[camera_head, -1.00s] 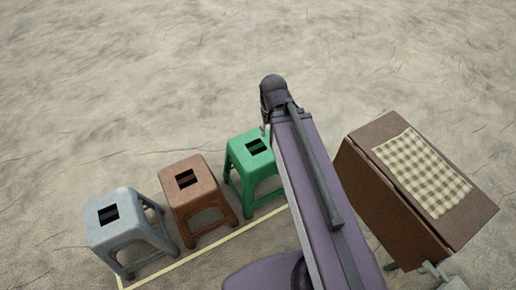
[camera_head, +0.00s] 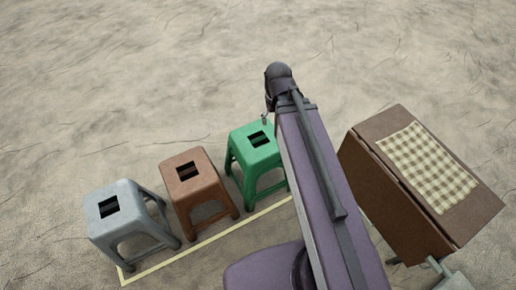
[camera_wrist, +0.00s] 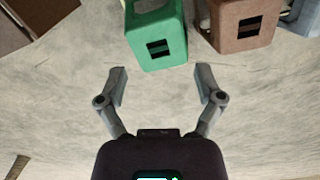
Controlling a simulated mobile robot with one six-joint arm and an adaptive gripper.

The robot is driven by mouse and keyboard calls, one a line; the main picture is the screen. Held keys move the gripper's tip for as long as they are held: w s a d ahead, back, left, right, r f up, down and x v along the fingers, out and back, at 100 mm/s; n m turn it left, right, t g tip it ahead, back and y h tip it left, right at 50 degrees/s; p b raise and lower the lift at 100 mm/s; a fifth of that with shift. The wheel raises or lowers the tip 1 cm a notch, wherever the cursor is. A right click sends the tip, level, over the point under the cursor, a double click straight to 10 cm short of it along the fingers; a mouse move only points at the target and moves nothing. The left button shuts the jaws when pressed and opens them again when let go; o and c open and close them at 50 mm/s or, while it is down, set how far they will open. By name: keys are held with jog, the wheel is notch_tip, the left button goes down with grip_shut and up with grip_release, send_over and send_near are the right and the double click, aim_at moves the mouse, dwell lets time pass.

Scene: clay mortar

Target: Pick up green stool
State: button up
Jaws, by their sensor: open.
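The green stool (camera_head: 254,148) stands upright on the floor, the rightmost of a row of stools, in the head view. It has a rectangular slot in its seat. My arm covers part of its right side there. In the wrist view the green stool (camera_wrist: 158,30) is at the top centre, beyond my fingertips. My gripper (camera_wrist: 162,72) is open and empty, its two fingers spread on either side of the stool's near edge and apart from it. In the head view only a small part of the gripper's end shows beside the arm.
A brown stool (camera_head: 190,180) and a grey stool (camera_head: 122,210) stand to the left of the green one. A yellow line (camera_head: 210,240) runs on the floor in front of them. A brown box (camera_head: 390,195) with a checked cloth (camera_head: 428,165) stands at right. The floor behind is clear.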

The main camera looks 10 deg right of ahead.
jog(key=w+f+n+b, duration=1)
jog(key=w+f+b, duration=0.4)
jog(key=f+b, duration=0.4)
jog(key=n+b, duration=1.1)
jog(key=b, duration=0.7)
send_over(258, 139)
notch_tip(258, 139, down, 19)
jog(key=shift+d, duration=0.15)
jog(key=shift+w, duration=0.1)
notch_tip(258, 139, down, 8)
jog(key=b, duration=0.8)
jog(key=shift+f+b, duration=0.25)
jog(key=shift+b, duration=0.05)
jog(key=shift+f, duration=0.15)
jog(key=shift+f+b, duration=2.45)
jog(key=shift+b, duration=0.15)
jog(key=shift+s, duration=0.2)
grip_shut()
